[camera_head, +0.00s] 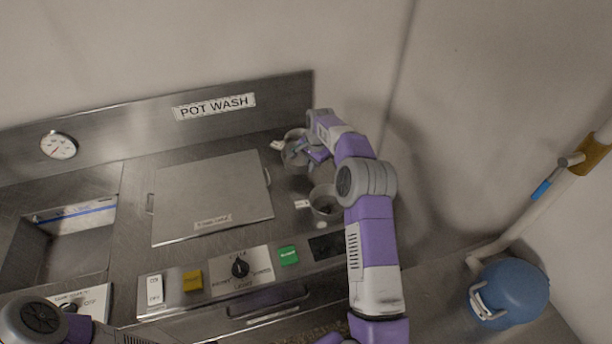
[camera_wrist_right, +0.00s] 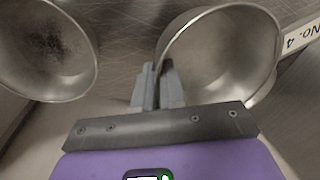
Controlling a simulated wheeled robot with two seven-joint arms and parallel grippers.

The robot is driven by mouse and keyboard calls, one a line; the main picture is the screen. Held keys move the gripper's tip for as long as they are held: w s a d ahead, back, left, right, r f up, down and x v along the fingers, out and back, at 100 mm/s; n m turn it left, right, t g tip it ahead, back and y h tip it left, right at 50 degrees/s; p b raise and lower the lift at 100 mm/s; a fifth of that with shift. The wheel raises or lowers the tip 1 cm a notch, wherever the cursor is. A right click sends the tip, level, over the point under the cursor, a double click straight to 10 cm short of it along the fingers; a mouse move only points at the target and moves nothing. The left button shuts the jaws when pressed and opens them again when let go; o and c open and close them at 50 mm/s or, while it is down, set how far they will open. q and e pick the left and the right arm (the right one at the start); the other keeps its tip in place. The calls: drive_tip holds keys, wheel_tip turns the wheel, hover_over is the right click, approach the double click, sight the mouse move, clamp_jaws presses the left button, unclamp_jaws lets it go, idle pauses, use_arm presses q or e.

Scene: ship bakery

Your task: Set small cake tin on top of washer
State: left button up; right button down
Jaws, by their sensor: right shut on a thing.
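The washer is the steel unit marked POT WASH, with a flat square lid (camera_head: 205,200) on its top. Two round metal tins stand to the right of the lid. My right gripper (camera_head: 304,155) is at the back tin (camera_head: 292,138) and is shut on its rim. In the right wrist view the fingers (camera_wrist_right: 158,88) pinch the near-left wall of this tin (camera_wrist_right: 222,55), which has a "No. 4" tag beside it. The other tin (camera_head: 323,203) stands apart in front; it also shows in the right wrist view (camera_wrist_right: 45,50). Both look empty inside. My left gripper is out of view.
A sunken basin (camera_head: 60,245) is at the left. A dial gauge (camera_head: 59,145) is on the backsplash. A control knob (camera_head: 240,268) and a green button (camera_head: 288,255) line the front. A blue container (camera_head: 510,295) and a pipe (camera_head: 530,215) stand at the right. The lid is clear.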

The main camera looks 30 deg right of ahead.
sight(309, 181)
wheel_tip(309, 181, down, 5)
drive_tip(key=shift+f, duration=0.1)
idle(0.3)
drive_tip(key=shift+f, duration=0.1)
drive_tip(key=c, duration=1.2)
unclamp_jaws()
